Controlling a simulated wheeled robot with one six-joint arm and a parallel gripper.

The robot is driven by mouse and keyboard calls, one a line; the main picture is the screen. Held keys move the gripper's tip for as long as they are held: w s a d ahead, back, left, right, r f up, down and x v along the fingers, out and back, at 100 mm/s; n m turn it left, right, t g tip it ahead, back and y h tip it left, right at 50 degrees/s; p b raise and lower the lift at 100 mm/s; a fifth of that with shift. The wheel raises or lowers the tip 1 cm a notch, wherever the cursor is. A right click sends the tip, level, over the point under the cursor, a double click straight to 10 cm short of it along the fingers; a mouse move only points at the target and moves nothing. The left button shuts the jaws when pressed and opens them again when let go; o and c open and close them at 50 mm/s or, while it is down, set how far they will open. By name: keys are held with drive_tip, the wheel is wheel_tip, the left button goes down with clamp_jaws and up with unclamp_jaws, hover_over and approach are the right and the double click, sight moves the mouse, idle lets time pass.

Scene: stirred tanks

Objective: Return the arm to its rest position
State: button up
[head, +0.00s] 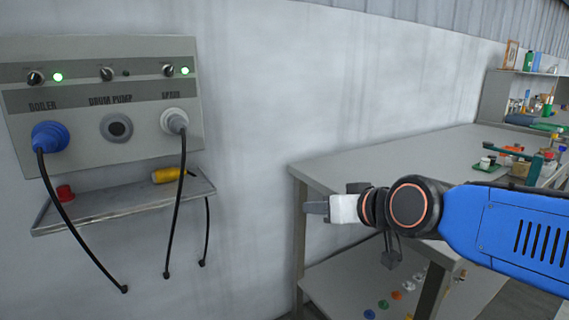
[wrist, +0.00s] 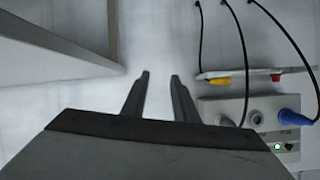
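My arm, blue with black joints, reaches in from the right in the head view, in front of the grey workbench (head: 385,160). My gripper (head: 315,208) points left, toward the wall. In the wrist view my gripper's two dark fingers (wrist: 160,76) stand apart with only pale wall between them, so it is open and empty. It touches nothing that I can see.
A wall panel (head: 85,75) carries a blue plug (head: 49,137) at BOILER, an empty DRUM PUMP socket (head: 116,127) and a grey plug (head: 174,121). Its shelf (head: 120,203) holds a yellow plug (head: 168,175) and red object (head: 65,192). Cables hang below.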

drive_tip(key=s+d+f+m+g+h, duration=0.1)
drive_tip(key=s+d+f+g+h, duration=0.2)
drive_tip(key=s+d+f, duration=0.5)
drive_tip(key=s+d+f+m+g+h, duration=0.2)
drive_tip(key=s+d+f+g+h, duration=0.1)
drive_tip(key=s+d+f, duration=0.6)
drive_tip(key=d, duration=0.4)
drive_tip(key=shift+s, duration=0.35)
